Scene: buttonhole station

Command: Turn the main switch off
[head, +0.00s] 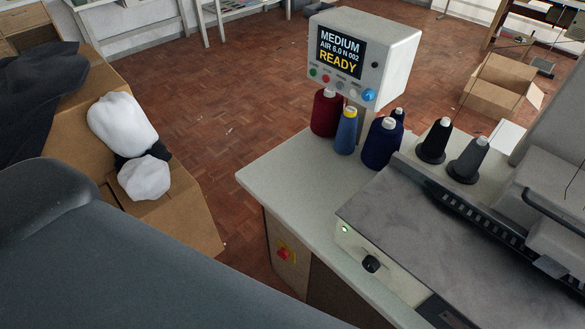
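The control box (365,55) on the table has a lit display (341,53) that reads "MEDIUM", "AIR 6.0 N 002" and "READY". A small green lamp (345,229) glows on the machine's front face, above a black knob (371,264). Neither of my grippers shows in the head view, and nothing touches the switch.
A cardboard box (190,215) stands on the left. Wooden floor (235,100) lies open between them.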

